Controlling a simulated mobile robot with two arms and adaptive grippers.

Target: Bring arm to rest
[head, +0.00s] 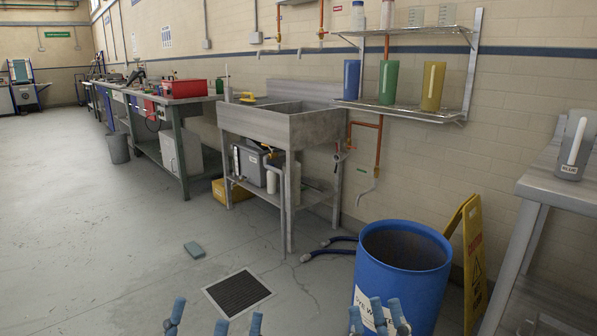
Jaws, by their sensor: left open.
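My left gripper (214,322) shows only its blue fingertips at the bottom edge of the head view. The tips stand apart with bare floor between them, so it is open and empty. My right gripper (377,318) shows its blue fingertips at the bottom edge, in front of the blue barrel (388,266) in the picture. Its tips are closer together; how far it is open is unclear. I cannot tell whether it touches the barrel. The rest of both grippers and both arms are out of view.
A floor drain (238,293) and a small grey-green block (195,250) lie ahead. A yellow floor sign (474,262) and a metal table (553,187) with a grey jug (575,145) stand right. A sink (282,126) stands at the wall. The left floor is clear.

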